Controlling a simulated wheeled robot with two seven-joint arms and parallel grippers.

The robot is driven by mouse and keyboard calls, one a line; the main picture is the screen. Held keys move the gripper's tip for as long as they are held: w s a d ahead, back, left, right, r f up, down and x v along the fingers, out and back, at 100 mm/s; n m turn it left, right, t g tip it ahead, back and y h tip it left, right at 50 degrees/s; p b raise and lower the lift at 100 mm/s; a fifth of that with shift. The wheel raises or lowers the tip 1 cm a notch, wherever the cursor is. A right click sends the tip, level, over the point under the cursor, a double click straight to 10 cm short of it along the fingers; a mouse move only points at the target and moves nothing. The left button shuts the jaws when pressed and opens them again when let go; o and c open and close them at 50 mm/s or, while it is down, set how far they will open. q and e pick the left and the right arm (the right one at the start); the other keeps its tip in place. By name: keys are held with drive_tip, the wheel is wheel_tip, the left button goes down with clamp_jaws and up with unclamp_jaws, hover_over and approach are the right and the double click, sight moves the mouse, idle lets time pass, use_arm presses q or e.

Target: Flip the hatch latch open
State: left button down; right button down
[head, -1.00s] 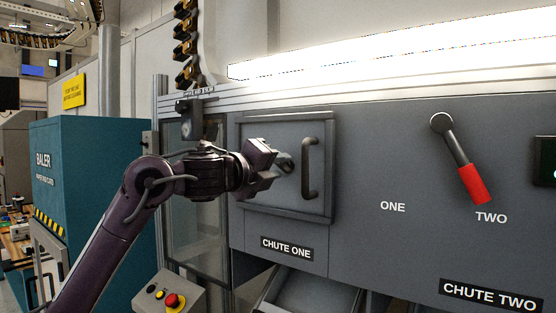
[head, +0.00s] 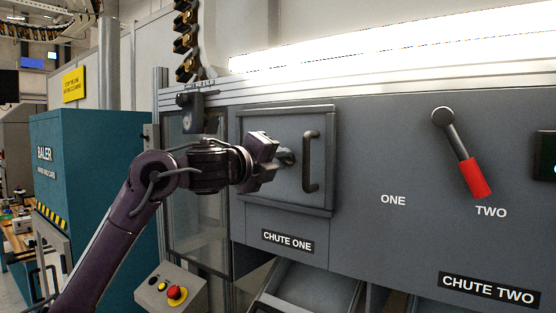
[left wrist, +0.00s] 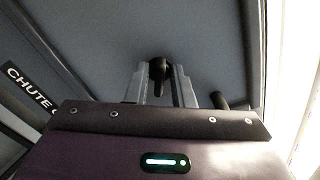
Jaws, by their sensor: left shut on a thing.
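The hatch (head: 302,122) is a grey framed door above the CHUTE ONE label, and it sits flat in its frame. Its latch (left wrist: 159,69) is a small dark knob with a short lever, seen between my fingers in the left wrist view. The lever points down in that picture. In the head view my gripper hides most of the latch. My right gripper is not in view.
A dark bar handle (head: 311,162) stands out from the door just right of my left gripper. A red-gripped lever (head: 476,178) is farther right, by the ONE and TWO labels. A control box with a red button (head: 176,293) is below my arm.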

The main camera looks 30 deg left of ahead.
use_arm(q)
drive_tip(key=shift+f+n+p, duration=0.15)
drive_tip(key=shift+n+p, duration=0.25)
drive_tip(key=shift+n, duration=2.4)
drive_tip(key=c, duration=1.5)
unclamp_jaws()
drive_tip(key=s+b, duration=0.1)
drive_tip(key=s, duration=0.1)
drive_tip(key=s+b, duration=0.1)
drive_tip(key=s, duration=0.2)
drive_tip(key=s+a+b, duration=0.1)
drive_tip(key=s, duration=0.1)
drive_tip(key=shift+s+a, duration=0.1)
drive_tip(key=shift+s, duration=0.2)
